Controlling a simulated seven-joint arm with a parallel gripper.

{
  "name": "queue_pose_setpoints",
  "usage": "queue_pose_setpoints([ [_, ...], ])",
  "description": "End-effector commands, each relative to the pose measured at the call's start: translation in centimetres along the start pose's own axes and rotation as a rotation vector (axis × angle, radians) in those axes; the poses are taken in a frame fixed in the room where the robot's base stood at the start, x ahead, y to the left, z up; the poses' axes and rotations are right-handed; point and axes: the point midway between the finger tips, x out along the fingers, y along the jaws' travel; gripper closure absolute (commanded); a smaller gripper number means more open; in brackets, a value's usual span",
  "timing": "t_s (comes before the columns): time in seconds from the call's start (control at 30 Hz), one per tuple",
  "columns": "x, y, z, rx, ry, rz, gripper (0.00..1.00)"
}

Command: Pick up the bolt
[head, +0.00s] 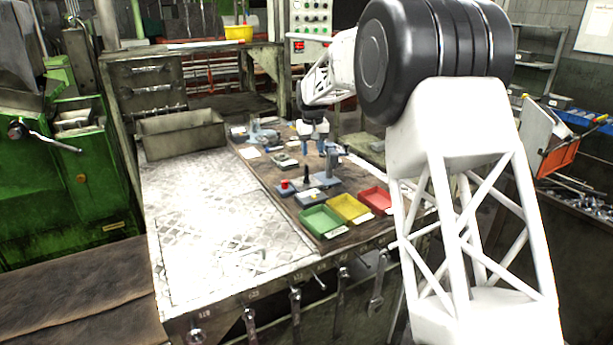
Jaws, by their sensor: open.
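My gripper (313,148) is in the head view above the brown work board on the bench. Its two blue-grey fingers point down and stand apart, with nothing seen between them. Below it are small grey fixtures (319,188); one carries a thin dark upright piece (306,175). I cannot tell whether this piece is the bolt. No bolt can be made out for certain at this size.
Green (321,220), yellow (349,207) and red (375,199) trays line the board's front. A grey post (332,163) stands close right of the gripper. A metal bin (180,134) is at the back left. The metal bench top (215,225) at left is clear.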

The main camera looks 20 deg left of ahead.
Motion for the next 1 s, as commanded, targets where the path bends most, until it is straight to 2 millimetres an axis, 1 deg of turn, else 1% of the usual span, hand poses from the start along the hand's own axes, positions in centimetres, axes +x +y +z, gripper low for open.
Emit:
queue_pose_setpoints([
  [0.03,0.8,-0.5,-0.5,-0.015,-0.011,-0.003,0.54],
  [0.1,1.6,-1.0,-0.9,-0.032,-0.023,-0.007,0.54],
  [0.2,2.2,-1.5,-1.3,-0.048,-0.032,-0.011,0.54],
  [0.67,2.6,-1.7,-1.4,-0.056,-0.038,-0.013,0.54],
  [1.0,5.0,-1.7,-1.4,-0.055,-0.038,-0.013,0.54],
])
